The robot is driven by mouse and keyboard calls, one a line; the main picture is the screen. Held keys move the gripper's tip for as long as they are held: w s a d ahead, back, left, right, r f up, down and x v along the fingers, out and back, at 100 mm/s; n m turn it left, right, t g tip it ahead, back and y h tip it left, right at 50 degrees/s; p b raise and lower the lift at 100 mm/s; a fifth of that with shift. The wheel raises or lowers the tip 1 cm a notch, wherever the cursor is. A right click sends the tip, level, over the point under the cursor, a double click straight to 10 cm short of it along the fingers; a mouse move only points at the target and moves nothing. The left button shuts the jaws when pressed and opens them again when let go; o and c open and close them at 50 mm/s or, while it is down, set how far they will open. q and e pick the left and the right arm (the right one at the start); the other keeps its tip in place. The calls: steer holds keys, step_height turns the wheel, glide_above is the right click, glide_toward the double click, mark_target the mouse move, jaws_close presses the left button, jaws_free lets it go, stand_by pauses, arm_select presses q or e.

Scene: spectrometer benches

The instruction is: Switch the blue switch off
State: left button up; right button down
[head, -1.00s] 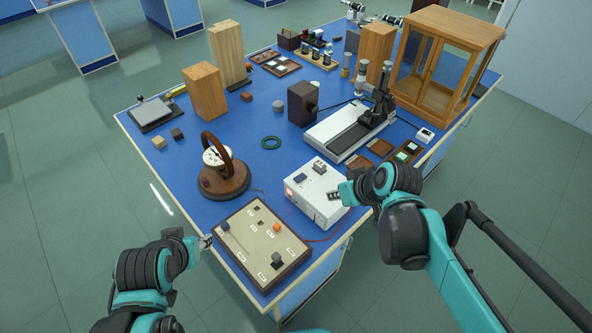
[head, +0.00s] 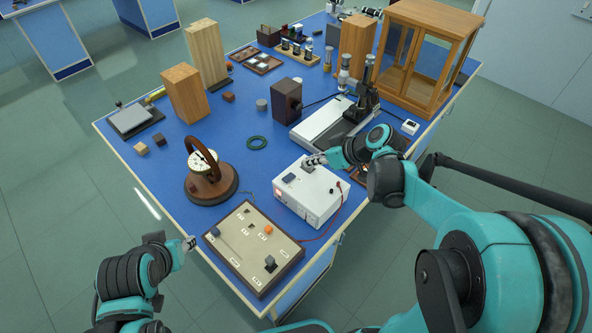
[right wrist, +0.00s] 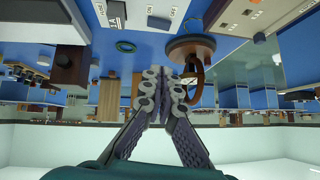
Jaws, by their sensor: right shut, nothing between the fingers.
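The blue switch (head: 289,178) is a small dark blue rocker on top of the white box (head: 307,212), near its left side. In the right wrist view, which looks upside down, the blue switch (right wrist: 158,22) shows at the top beside ON and OFF labels. I cannot tell which way it is tipped. My right gripper (head: 308,161) is shut and empty over the back edge of the box, a little behind and right of the switch. Its fingers (right wrist: 163,78) are together in the right wrist view. My left gripper (head: 190,243) is left of the beige panel, its jaws too small to judge.
The beige panel (head: 240,255) with knobs and an orange button stands in front of the white box. A round dial with a wooden ring (head: 207,175) stands to the left. A green ring (head: 256,142) lies behind. A grey block (head: 309,169) sits on the box near my right fingers.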

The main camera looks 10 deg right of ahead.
steer(key=b, duration=0.4)
glide_above(285, 177)
steer(key=s+d, duration=0.2)
steer(key=f, duration=0.7)
steer(key=shift+w+a, duration=0.1)
steer(key=shift+w, duration=0.15)
step_height(285, 177, down, 2)
steer(key=shift+a+f+b, duration=0.1)
steer(key=shift+f+b, duration=0.15)
steer(key=shift+b, duration=0.2)
steer(key=shift+s+a+f, duration=0.1)
steer(key=shift+s+f, duration=0.05)
steer(key=shift+f, duration=0.45)
steer(key=shift+f+b, duration=0.1)
steer(key=shift+b, duration=0.2)
steer(key=shift+s+a+f+h, duration=0.15)
steer(key=shift+a+f+h, duration=0.05)
steer(key=shift+f+h, duration=0.1)
steer(key=shift+d+r, duration=0.1)
steer(key=shift+r, duration=0.05)
steer(key=shift+d, duration=0.1)
